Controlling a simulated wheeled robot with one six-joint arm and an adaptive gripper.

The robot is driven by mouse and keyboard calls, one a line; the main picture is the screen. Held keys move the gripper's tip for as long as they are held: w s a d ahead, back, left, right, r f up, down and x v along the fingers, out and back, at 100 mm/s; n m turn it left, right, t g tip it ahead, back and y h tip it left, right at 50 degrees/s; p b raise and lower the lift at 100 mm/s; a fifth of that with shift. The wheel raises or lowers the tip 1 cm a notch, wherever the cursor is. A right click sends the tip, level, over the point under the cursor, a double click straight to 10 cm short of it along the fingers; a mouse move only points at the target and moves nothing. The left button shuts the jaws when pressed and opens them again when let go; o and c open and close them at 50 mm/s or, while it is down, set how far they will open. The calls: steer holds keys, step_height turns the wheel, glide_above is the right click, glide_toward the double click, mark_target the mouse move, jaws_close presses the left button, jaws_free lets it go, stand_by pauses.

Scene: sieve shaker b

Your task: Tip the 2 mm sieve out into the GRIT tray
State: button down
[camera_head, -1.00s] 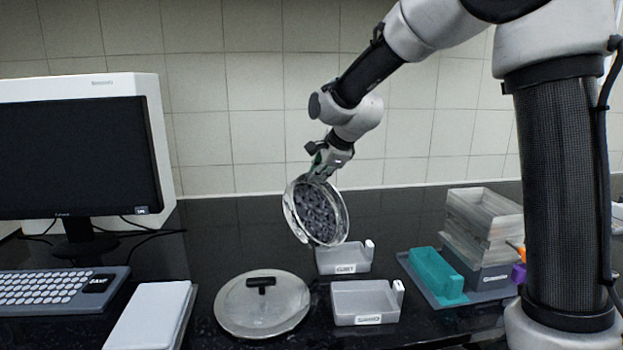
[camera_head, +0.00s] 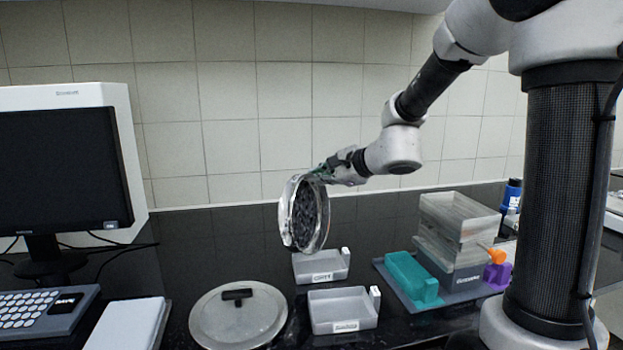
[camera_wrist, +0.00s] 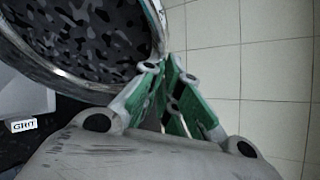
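In the wrist view, the green-padded fingers of my gripper (camera_wrist: 168,92) meet at the rim of the sieve (camera_wrist: 85,40). The GRIT tray (camera_head: 335,266), small and pale grey with a white label, stands on the bench below the sieve. It also shows at the left edge of the wrist view (camera_wrist: 24,99). The sieve's size mark is not visible, and I cannot tell whether loose grit lies inside.
A second labelled tray (camera_head: 345,311) stands in front of the GRIT tray. A round lid with a black handle (camera_head: 238,314) lies to the left. A teal block (camera_head: 408,272) and stacked clear containers (camera_head: 458,232) stand right. A monitor (camera_head: 62,168) is far left.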

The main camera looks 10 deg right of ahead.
steer(key=s+d+m+t+y, duration=0.1)
steer(key=s+d+t+y, duration=0.2)
steer(key=s+d, duration=0.2)
steer(key=shift+d+f+t, duration=0.3)
steer(key=shift+d, duration=0.1)
stand_by(1.0)
steer(key=shift+r+n+g+h, duration=0.65)
steer(key=shift+r+g+h, duration=0.2)
steer(key=shift+g+h, duration=1.5)
steer(key=shift+r+n+g+h, duration=0.6)
steer(key=shift+r+g+h, duration=0.25)
steer(key=shift+g+h, duration=1.5)
steer(key=shift+r+n+g+h, duration=0.65)
steer(key=shift+r+g+h, duration=0.2)
steer(key=shift+g+h, duration=1.5)
